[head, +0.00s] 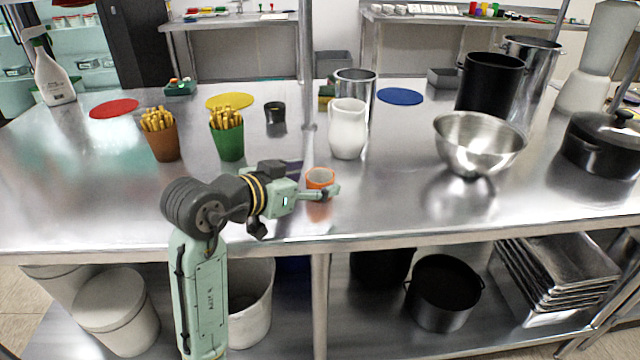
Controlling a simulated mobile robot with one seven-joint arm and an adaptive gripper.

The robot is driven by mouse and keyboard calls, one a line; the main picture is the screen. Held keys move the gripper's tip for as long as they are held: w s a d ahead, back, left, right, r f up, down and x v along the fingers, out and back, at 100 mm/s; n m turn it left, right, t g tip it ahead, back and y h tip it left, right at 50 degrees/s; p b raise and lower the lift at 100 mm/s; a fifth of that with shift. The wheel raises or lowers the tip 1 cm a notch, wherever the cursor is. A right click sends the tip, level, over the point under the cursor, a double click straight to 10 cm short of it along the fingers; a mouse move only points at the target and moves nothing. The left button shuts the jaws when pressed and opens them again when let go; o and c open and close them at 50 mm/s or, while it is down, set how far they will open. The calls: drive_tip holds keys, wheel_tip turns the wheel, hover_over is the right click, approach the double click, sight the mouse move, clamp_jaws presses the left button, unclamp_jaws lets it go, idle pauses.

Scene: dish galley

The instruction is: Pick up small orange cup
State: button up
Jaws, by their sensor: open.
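The small orange cup (320,175) stands on the steel table near its front edge, in the middle of the head view. Its rim and part of its front wall show; my gripper hides its lower part. My gripper (334,190) is open and reaches in from the left at the cup's front side. One finger overlaps the cup in the picture. I cannot tell whether it touches the cup or whether the other finger is behind it.
A white jar (347,130) stands just behind the cup. A steel bowl (478,143) is to the right. A green cup (229,141) and a brown cup (163,142), both holding fries, stand to the left. The table's front right is clear.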

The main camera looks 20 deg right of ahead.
sight(327, 175)
drive_tip(key=x, duration=0.3)
drive_tip(key=shift+w+f, duration=0.1)
drive_tip(key=shift+w, duration=0.1)
drive_tip(key=c, duration=1.3)
